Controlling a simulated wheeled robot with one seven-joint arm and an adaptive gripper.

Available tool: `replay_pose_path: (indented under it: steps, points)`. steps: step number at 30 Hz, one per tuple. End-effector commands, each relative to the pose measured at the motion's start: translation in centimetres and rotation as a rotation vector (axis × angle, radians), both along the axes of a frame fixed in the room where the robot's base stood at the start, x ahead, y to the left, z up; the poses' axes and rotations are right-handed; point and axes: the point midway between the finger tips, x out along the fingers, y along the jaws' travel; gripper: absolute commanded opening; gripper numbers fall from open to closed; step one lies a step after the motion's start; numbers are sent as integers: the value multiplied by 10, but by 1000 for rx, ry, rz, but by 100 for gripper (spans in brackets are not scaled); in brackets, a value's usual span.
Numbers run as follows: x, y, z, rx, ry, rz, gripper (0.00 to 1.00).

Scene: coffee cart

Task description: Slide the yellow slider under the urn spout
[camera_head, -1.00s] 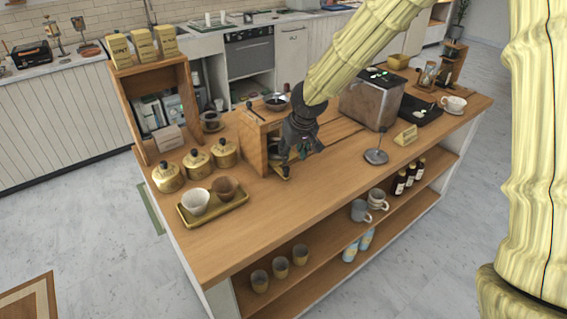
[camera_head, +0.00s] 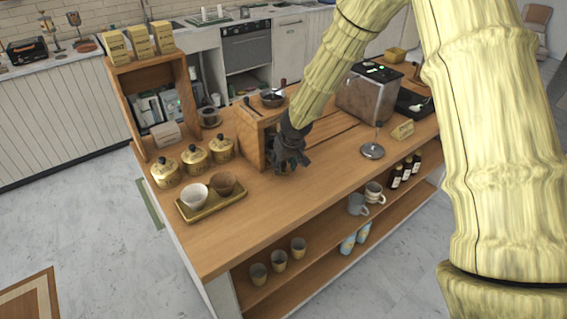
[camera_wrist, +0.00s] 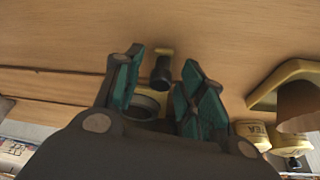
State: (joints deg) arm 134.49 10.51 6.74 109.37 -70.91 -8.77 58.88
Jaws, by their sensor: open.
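My gripper (camera_head: 288,160) is open in front of a wooden stand (camera_head: 250,141) on the cart's counter. In the wrist view, its two green-padded fingers (camera_wrist: 162,68) are spread apart. A small dark knob (camera_wrist: 160,74) with a yellow piece (camera_wrist: 164,51) at its end shows between them; the yellow piece looks like the slider. I cannot tell whether a finger touches it. A dark ring-shaped thing (camera_wrist: 146,106) lies partly behind the fingers. In the head view, my gripper hides the slider. I cannot make out the urn spout for certain.
Brass tins (camera_head: 194,159) and a gold tray (camera_head: 212,206) with two cups stand left of my gripper. A metal box (camera_head: 369,94), a round-based stand (camera_head: 372,151) and a small sign (camera_head: 403,130) stand to the right. The front counter (camera_head: 300,195) is clear.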

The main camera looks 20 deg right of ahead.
Motion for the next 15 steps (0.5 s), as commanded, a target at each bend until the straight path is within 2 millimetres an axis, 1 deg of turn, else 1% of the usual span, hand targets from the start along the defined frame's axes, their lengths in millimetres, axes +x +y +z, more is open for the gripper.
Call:
replay_pose_path:
  steps: [9,11,15]
  points:
    - [1,0,-2,0,0,0,40]
    - [1,0,-2,0,0,0,31]
    - [1,0,-2,0,0,0,6]
